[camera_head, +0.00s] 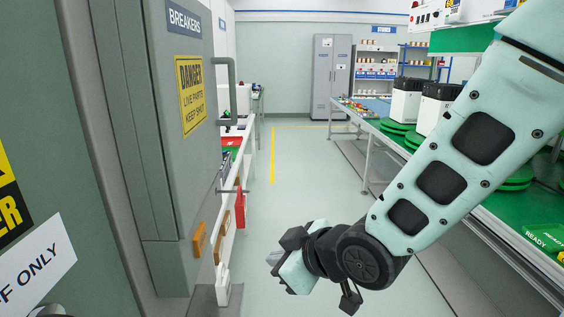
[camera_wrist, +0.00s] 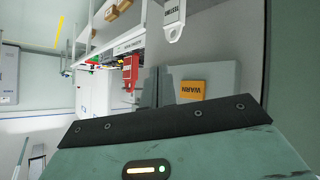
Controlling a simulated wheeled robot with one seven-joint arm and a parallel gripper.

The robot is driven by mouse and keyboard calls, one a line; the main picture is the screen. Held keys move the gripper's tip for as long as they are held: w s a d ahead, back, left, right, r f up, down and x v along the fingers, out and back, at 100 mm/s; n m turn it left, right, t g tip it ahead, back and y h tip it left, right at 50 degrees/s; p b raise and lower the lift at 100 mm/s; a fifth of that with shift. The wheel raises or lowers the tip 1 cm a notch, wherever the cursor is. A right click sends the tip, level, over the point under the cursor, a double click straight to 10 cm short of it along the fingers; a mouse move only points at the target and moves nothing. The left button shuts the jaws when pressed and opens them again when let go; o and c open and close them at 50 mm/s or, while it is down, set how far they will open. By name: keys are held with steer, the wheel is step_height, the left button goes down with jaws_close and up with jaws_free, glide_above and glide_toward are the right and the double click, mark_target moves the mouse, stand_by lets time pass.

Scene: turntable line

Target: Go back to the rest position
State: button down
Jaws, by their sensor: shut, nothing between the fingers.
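My arm (camera_head: 440,170) reaches down from the upper right in the head view. My gripper (camera_head: 282,262) is at its lower end, over the aisle floor and right of the grey breaker cabinet (camera_head: 165,130). The gripper is shut and empty; its fingertips are small and partly hidden by the wrist.
The cabinet's handle (camera_head: 232,92) sticks out into the aisle. Tags hang beside it: an orange WARN tag (camera_wrist: 191,90), a red tag (camera_wrist: 130,73) and a white one (camera_wrist: 174,18). A green-topped line (camera_head: 480,215) with machines runs along the right. The aisle floor (camera_head: 300,165) is clear.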

steer(key=s+d+m+g+h, duration=0.5)
steer(key=s+d+g+h, duration=0.2)
steer(key=s+d, duration=0.9)
steer(key=s, duration=0.4)
steer(key=shift+r, duration=0.25)
steer(key=shift+w, duration=0.1)
